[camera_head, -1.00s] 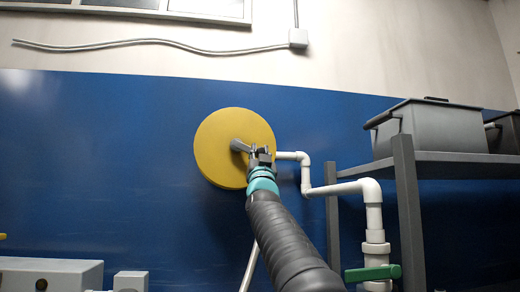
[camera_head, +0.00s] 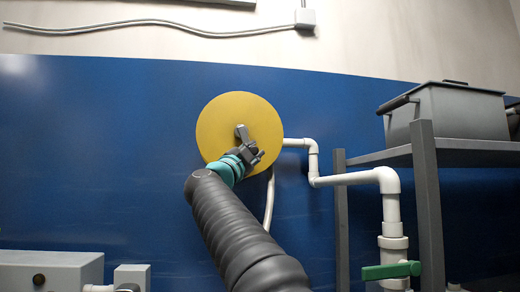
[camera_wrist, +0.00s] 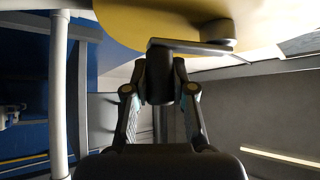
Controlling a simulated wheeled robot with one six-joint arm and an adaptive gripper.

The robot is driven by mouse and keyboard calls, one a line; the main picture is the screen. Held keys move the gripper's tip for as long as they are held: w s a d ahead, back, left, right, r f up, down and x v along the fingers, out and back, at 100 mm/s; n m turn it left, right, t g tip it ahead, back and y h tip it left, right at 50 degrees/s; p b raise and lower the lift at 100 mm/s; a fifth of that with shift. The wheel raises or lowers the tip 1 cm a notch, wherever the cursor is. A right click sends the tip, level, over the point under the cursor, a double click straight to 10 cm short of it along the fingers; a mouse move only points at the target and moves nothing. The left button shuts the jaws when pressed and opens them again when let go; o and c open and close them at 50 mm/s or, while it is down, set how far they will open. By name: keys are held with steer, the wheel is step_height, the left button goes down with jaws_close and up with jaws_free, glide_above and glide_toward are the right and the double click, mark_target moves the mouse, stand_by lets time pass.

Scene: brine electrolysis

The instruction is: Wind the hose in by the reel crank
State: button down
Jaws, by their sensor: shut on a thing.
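A round yellow reel (camera_head: 216,125) is on the blue wall. A grey crank (camera_head: 241,133) reaches from its middle downward and slightly right. My gripper (camera_head: 251,155) is at the crank's outer end, in front of the reel's lower part. In the wrist view, the crank arm (camera_wrist: 190,46) crosses below the yellow reel (camera_wrist: 140,22), and my gripper (camera_wrist: 161,80) is shut on the dark crank handle. The fingers hide part of the handle. A pale hose (camera_head: 269,205) hangs below the reel, partly hidden behind my arm.
White pipework (camera_head: 345,180) with a green valve handle (camera_head: 391,270) stands right of the reel. A grey shelf (camera_head: 428,190) there bears a grey tub (camera_head: 455,112). Grey boxes (camera_head: 45,270) are at lower left. The wall left of the reel is clear.

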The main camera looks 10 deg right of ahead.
steer(key=shift+a+f+m+g, duration=0.1)
steer(key=shift+a+m+g, duration=0.2)
steer(key=shift+m+g, duration=0.3)
steer(key=shift+a+f+m+g, duration=0.1)
steer(key=shift+a+m+g, duration=0.25)
steer(key=shift+m, duration=0.45)
steer(key=shift+g+h, duration=0.25)
steer(key=shift+h, duration=0.05)
steer(key=c, duration=0.9)
jaws_free()
steer(key=shift+c, duration=0.2)
steer(key=v, duration=1.2)
steer(key=shift+s, duration=0.1)
